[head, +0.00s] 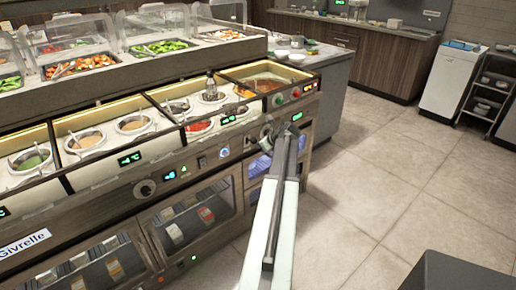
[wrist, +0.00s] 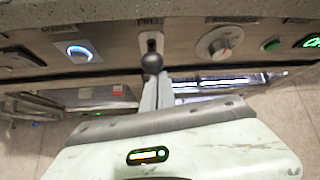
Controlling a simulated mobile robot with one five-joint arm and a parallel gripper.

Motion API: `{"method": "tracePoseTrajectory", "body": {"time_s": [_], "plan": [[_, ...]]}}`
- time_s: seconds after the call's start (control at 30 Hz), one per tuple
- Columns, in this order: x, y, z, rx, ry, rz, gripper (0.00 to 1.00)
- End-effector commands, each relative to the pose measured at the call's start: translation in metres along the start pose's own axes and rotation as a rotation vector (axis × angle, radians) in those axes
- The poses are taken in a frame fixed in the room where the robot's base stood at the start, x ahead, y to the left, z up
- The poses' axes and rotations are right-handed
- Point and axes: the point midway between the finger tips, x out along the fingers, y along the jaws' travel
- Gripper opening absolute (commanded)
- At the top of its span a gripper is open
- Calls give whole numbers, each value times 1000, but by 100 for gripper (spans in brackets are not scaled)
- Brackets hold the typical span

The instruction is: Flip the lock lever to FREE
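The lock lever (wrist: 152,62) is a short dark stem with a black ball knob in a slot on the steel front panel, in the wrist view. Its ball points down, toward my gripper. A small label (wrist: 149,21) sits above the slot, too blurred to read surely. My gripper (wrist: 157,88) has its two pale fingers close together, seemingly shut, just below the ball. The ball overlaps the fingertips in the picture; I cannot tell whether they touch. In the head view my gripper (head: 268,134) is at the counter's front panel, and the lever is not clear there.
On the panel, a blue-lit button (wrist: 78,52) is left of the lever; a round knob (wrist: 220,43) and a green button (wrist: 270,44) are right of it. Sauce wells (head: 134,123) line the counter above. The tiled floor (head: 385,185) to the right is clear.

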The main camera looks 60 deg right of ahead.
Motion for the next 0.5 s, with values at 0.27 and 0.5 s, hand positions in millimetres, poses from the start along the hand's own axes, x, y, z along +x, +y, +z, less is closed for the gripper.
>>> {"method": "tracePoseTrajectory", "body": {"time_s": [0.27, 0.5], "plan": [[12, 6, -7, 6, -19, 6, 0], [5, 3, -27, 3, -4, 4, 0]]}}
